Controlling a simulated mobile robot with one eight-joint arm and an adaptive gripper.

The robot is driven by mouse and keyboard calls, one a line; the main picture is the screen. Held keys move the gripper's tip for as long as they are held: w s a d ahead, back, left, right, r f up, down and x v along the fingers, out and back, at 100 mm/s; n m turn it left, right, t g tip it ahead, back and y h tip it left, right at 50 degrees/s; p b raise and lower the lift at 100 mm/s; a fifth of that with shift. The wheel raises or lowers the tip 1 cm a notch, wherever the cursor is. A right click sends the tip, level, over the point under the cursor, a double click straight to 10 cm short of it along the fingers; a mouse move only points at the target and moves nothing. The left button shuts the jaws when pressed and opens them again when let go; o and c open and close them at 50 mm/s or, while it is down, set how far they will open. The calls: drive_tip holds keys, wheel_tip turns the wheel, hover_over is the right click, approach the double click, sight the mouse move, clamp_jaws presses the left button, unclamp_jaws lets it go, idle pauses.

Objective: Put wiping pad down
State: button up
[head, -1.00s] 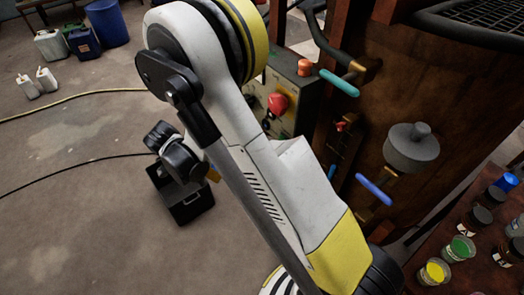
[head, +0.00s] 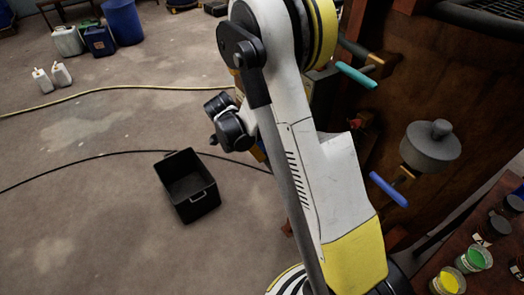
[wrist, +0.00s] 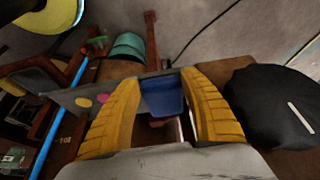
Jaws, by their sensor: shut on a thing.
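A blue block-like thing (wrist: 162,95), which looks like the wiping pad, shows between the yellow fingers of my gripper (wrist: 164,108) in the wrist view. My gripper is shut on it. The fingers hide its sides, and its lower part is hard to make out. In the head view my arm hides most of the gripper and the pad cannot be made out clearly.
An open, empty black crate (head: 188,186) stands on the floor, left of my arm. A rust-brown vat stand (head: 390,130) with teal (head: 356,75) and blue (head: 388,189) handles is close on the right. Paint pots (head: 474,258) stand lower right. Cables cross the floor.

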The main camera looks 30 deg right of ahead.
sight(262, 146)
drive_tip(key=d, duration=0.3)
drive_tip(key=shift+d+b, duration=0.2)
drive_tip(key=shift+b, duration=0.15)
drive_tip(key=shift+f+b, duration=0.4)
drive_tip(key=shift+f, duration=0.4)
drive_tip(key=shift+a, duration=0.15)
drive_tip(key=o, duration=0.7)
drive_tip(key=shift+f, duration=0.1)
